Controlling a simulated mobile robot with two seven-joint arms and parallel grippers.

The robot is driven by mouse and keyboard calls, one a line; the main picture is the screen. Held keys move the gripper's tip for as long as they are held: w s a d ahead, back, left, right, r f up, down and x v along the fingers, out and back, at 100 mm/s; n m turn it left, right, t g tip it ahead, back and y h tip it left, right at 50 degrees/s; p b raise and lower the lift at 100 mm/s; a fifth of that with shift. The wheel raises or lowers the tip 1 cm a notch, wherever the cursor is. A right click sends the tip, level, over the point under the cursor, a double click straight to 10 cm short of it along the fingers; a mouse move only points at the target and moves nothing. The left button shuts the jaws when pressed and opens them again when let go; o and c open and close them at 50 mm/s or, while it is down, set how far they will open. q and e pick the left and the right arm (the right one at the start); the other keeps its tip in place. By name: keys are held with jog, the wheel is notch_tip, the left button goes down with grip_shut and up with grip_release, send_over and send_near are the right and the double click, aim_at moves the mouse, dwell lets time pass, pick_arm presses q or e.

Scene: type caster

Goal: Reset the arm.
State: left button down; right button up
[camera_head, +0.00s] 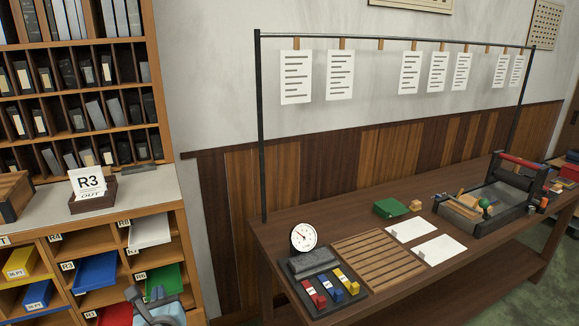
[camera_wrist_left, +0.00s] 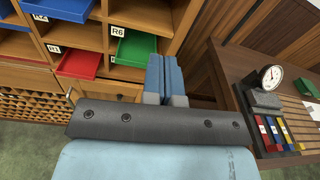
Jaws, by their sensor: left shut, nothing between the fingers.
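My left gripper (camera_head: 144,294) shows at the bottom left of the head view, in front of the wooden shelf unit. In the left wrist view its two blue fingers (camera_wrist_left: 164,62) lie side by side, shut, with nothing between them. They point toward the shelf unit and the gap beside the workbench. The fingers look clear of the trays, though the distance is hard to judge. My right gripper is in neither view.
The shelf unit (camera_head: 148,190) holds coloured trays, including a green tray (camera_wrist_left: 136,47). The workbench (camera_head: 285,229) on the right carries a dial (camera_head: 303,237), coloured blocks, a slatted rack (camera_head: 378,262) and a press (camera_head: 497,200). Sheets hang from a rail above it.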

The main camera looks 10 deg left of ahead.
pick_arm(q)
jog(key=s+d+f+n+g+h+p, duration=0.25)
jog(key=s+d+f+n+h, duration=0.6)
jog(key=s+f+n, duration=0.45)
jog(key=s+d+f+n+h, duration=0.1)
jog(key=s+d+f+n, duration=0.1)
jog(key=s+n, duration=0.3)
jog(key=s+d+f+n+g+h, duration=0.1)
jog(key=s+d+f+n+h, duration=0.1)
jog(key=s+n, duration=0.4)
jog(key=d+f+n, duration=0.1)
jog(key=d, duration=0.1)
jog(key=shift+d+n+p, duration=0.35)
jog(key=shift+n, duration=0.05)
jog(key=shift+g, duration=0.25)
